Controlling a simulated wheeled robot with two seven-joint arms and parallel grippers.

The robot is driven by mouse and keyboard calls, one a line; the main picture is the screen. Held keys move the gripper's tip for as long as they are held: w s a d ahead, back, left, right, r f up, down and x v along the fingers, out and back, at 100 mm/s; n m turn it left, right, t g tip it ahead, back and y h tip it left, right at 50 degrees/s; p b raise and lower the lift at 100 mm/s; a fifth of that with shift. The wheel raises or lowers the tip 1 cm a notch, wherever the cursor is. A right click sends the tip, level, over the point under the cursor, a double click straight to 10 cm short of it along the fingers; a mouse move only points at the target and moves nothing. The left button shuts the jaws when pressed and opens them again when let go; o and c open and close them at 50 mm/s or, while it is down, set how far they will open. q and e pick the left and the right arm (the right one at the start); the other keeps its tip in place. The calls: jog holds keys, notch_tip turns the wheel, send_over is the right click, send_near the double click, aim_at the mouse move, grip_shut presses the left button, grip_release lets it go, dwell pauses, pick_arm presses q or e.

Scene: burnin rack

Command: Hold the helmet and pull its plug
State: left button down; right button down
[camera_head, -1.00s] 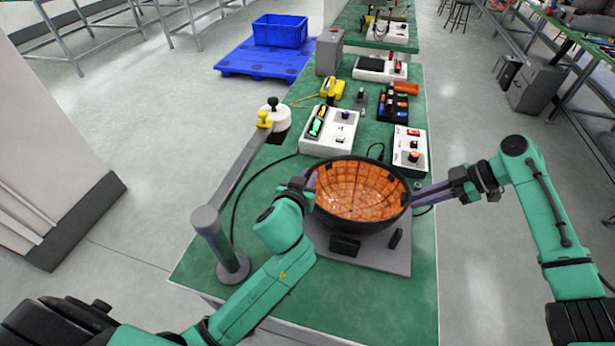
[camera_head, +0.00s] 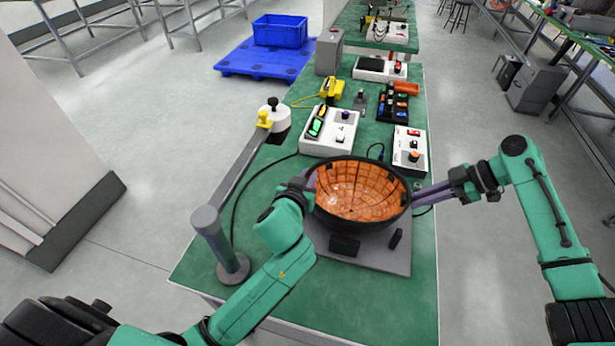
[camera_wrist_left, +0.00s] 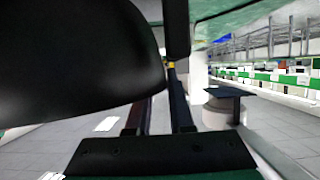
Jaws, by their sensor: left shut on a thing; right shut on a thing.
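The helmet (camera_head: 360,222), a black bowl with an orange gridded inside, sits open side up over a grey plate (camera_head: 385,257) on the bench. My left gripper (camera_head: 309,184) is shut on the helmet's left rim. In the left wrist view the helmet's dark shell (camera_wrist_left: 75,70) fills the upper left. My right gripper (camera_head: 417,194) reaches in from the right, its purple fingers shut at the helmet's right side, just under the rim. The plug itself cannot be made out between these fingers. A black cable (camera_head: 425,211) shows just below them.
White switch boxes (camera_head: 328,145) (camera_head: 409,166) stand behind the helmet. A grey post with an arm (camera_head: 211,232) stands at the bench's left. Bare green bench top lies in front of the plate. A blue crate (camera_head: 280,31) on a blue pallet is on the floor behind.

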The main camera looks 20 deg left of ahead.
pick_arm(q)
jog(key=shift+f, duration=0.1)
dwell(0.3)
pick_arm(e)
jog(key=d, duration=0.6)
jog(key=shift+w, duration=0.2)
dwell(0.8)
pick_arm(q)
jog(key=c, duration=0.7)
grip_release()
jog(key=shift+c, duration=0.2)
jog(key=shift+w, duration=0.1)
pick_arm(e)
jog(key=shift+w+f, duration=0.1)
pick_arm(q)
jog(key=v, duration=1.2)
jog(key=shift+d, duration=0.1)
